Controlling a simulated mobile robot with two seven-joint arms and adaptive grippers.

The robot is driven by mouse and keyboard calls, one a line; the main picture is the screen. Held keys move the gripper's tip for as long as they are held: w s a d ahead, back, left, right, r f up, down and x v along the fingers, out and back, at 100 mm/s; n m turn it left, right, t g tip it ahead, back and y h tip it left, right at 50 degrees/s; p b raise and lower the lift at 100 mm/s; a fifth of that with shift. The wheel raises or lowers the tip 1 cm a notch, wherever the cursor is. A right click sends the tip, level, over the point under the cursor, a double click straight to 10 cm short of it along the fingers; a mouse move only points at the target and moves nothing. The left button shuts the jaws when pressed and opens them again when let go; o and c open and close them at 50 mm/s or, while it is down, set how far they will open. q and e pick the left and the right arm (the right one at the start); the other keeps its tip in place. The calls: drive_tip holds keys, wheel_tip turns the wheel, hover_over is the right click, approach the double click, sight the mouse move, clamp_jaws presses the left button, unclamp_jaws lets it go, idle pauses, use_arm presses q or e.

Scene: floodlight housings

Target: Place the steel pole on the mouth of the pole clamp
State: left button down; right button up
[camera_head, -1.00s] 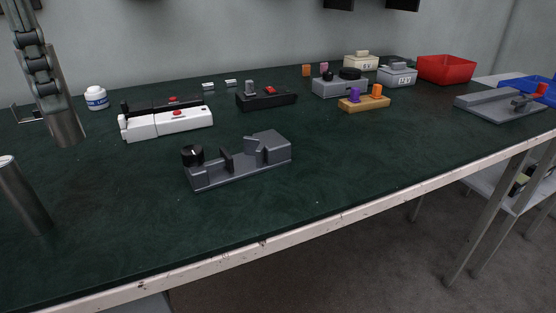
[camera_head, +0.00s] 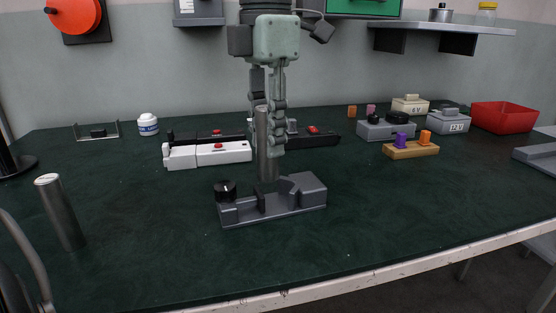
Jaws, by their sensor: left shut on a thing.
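My left gripper (camera_head: 266,118) comes down from the top and is shut on a steel pole (camera_head: 267,160), held upright. The pole's lower end shows just above the upper edge of the grey pole clamp (camera_head: 272,203). I cannot tell whether that end is over the clamp or behind it, or whether they touch. The clamp lies on the dark green table and has a black knob at its left end and an open mouth with angled jaws towards its right. A second steel pole (camera_head: 61,213) stands on the table at the left. My right gripper is not in view.
A white device (camera_head: 208,154) with a red button and a black one lie behind the gripper. The table (camera_head: 400,210) right of the clamp is clear.

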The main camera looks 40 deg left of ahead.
sight(277, 162)
use_arm(q)
drive_tip(key=shift+w+d+f, duration=0.4)
drive_tip(key=shift+w+f, duration=0.05)
drive_tip(key=shift+w, duration=0.15)
wheel_tip(277, 162, down, 4)
drive_tip(key=shift+r, duration=0.1)
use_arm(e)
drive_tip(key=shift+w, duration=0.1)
use_arm(q)
drive_tip(key=shift+f, duration=0.2)
drive_tip(key=c, duration=1.2)
unclamp_jaws()
drive_tip(key=shift+o, duration=0.2)
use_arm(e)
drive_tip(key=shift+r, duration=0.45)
